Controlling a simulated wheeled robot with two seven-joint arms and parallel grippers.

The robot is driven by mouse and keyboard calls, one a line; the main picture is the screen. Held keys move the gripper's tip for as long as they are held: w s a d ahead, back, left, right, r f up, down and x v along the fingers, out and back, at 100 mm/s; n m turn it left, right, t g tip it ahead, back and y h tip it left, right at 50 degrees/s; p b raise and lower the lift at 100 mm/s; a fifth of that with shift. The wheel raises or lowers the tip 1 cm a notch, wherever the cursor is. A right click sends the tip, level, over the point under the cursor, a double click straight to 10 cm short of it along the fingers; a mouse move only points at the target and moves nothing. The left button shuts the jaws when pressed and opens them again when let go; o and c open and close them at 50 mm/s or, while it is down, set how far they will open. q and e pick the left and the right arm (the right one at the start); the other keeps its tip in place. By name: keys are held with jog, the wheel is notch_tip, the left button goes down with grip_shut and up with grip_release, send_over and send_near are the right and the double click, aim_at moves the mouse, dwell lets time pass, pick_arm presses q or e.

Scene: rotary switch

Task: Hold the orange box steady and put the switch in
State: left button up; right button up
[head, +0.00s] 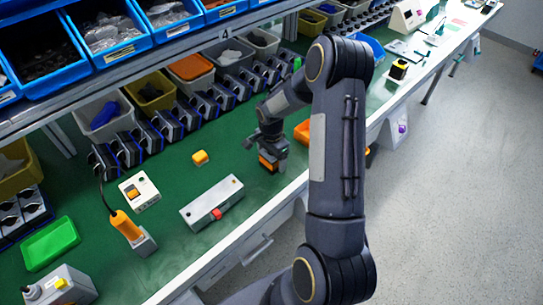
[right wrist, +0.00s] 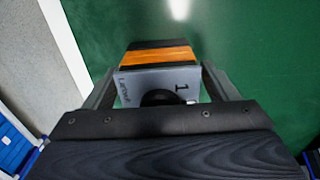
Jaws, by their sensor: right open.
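My right gripper (head: 266,150) points down over the green table, with its fingers open. In the right wrist view, a switch unit (right wrist: 157,80) with a grey face marked "1", a black knob, and an orange and black body sits between the fingers (right wrist: 160,88). I cannot tell whether the fingers touch it. In the head view its orange and black part (head: 268,164) shows under the gripper. My left gripper is out of view.
A long grey box with a red button (head: 212,203), a white box with an orange button (head: 139,191) and a corded yellow-orange device (head: 127,226) stand left of the gripper. A green tray (head: 50,243) is at far left. Bins (head: 150,95) line the back. An orange bin (head: 302,131) is partly behind my arm.

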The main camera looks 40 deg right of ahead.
jog(key=r, duration=0.2)
jog(key=r+b, duration=0.1)
jog(key=r, duration=0.2)
jog(key=r+b, duration=0.1)
jog(key=r, duration=0.2)
jog(key=shift+w+a, duration=0.3)
jog(key=s+a+r+n+t+y, duration=0.2)
jog(key=s+a+r+n+t, duration=0.2)
jog(key=s+a+r+n, duration=0.8)
jog(key=s+a+r+n+t+y, duration=0.1)
jog(key=s+a, duration=0.4)
jog(key=s, duration=0.6)
jog(key=shift+a+r+n+t+y, duration=0.2)
jog(key=shift+r+n+t+y, duration=0.3)
jog(key=shift+n, duration=0.7)
jog(key=shift+r, duration=0.2)
